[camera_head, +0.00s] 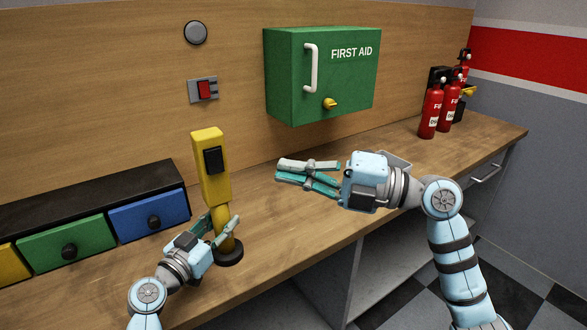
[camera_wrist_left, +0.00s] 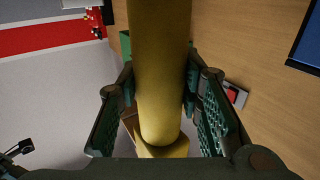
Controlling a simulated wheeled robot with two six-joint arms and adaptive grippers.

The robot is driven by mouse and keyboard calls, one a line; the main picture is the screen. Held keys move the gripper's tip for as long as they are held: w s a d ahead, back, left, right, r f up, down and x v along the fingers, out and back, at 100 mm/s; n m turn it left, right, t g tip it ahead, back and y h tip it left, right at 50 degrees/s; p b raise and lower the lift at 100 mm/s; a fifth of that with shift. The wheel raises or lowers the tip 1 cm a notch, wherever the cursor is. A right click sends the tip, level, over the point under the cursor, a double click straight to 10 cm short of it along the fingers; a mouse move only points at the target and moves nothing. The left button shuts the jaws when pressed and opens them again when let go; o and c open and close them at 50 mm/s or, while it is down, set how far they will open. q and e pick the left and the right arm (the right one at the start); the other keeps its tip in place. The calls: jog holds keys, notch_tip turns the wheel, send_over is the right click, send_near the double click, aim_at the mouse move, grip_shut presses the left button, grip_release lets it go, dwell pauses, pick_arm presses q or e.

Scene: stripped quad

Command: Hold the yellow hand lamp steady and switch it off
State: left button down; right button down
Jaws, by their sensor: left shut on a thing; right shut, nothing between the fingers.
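The yellow hand lamp (camera_head: 214,187) stands upright on its dark round base (camera_head: 230,257) on the workbench. A black rocker switch (camera_head: 213,160) sits on the front of its head. My left gripper (camera_head: 224,222) is shut around the lamp's lower handle. The left wrist view shows the yellow handle (camera_wrist_left: 160,75) between the two fingers; the switch cannot be made out there. My right gripper (camera_head: 278,171) is shut and empty. It is to the right of the lamp head, at about switch height in the picture, apart from it, with its fingers pointing left.
A green first aid box (camera_head: 300,90) hangs on the wall above the right gripper. A wall plate with a red switch (camera_head: 204,89) is behind the lamp. Coloured drawers (camera_head: 148,216) stand left of the lamp. Red extinguishers (camera_head: 430,112) stand at the far right. The bench's middle is clear.

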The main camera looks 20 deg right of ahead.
pick_arm(q)
jog(key=c, duration=1.1)
grip_release()
jog(key=shift+o, duration=0.2)
